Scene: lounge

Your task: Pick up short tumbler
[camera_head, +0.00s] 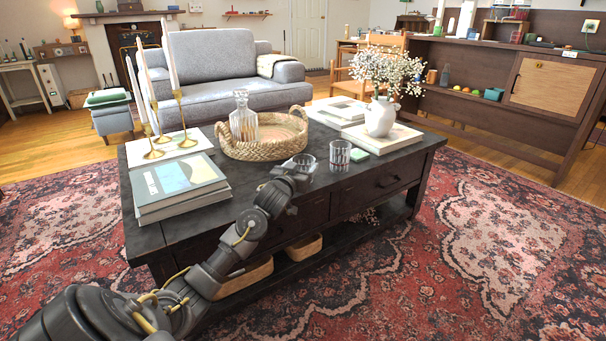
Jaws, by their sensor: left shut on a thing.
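A short clear glass tumbler (305,162) is at the front edge of the dark coffee table (400,158), just right of the woven tray. My left gripper (297,170) reaches up from below left and is shut on this tumbler; the gripper hides part of its lower left side. I cannot tell whether the tumbler touches the tabletop. A second, taller glass tumbler (340,155) with a ribbed look stands upright a little to the right, apart from the gripper. My right gripper is not in view.
A woven tray (240,150) holding a glass decanter (243,118) stands behind the gripper. Books (180,188) and brass candlesticks (184,125) are at left.

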